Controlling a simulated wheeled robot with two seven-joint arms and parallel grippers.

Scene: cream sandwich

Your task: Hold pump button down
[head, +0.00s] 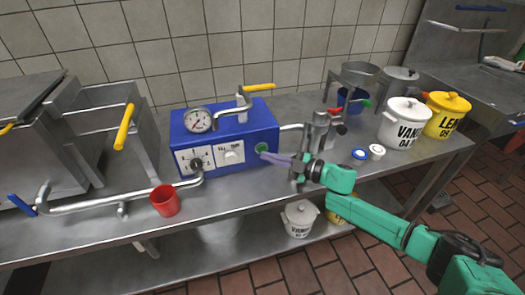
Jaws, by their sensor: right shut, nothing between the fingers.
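The pump is a blue box (247,131) on the steel counter, with a round gauge (199,120) and a yellow-handled valve on top. Its front has a dial (196,162), a white switch panel (231,153) and a green round button (262,148) at the right end. My right gripper (265,156) is shut and empty, with its purple fingertips at the button's lower edge. I cannot tell whether they touch it or whether the button is pressed in. My left gripper is not in view.
A red cup (165,200) stands at the counter's front edge, below a pipe. A metal fitting (318,130) stands close behind my right wrist. A white VANILLA pot (403,122), a yellow pot (445,112) and two small lids (376,150) are on the right.

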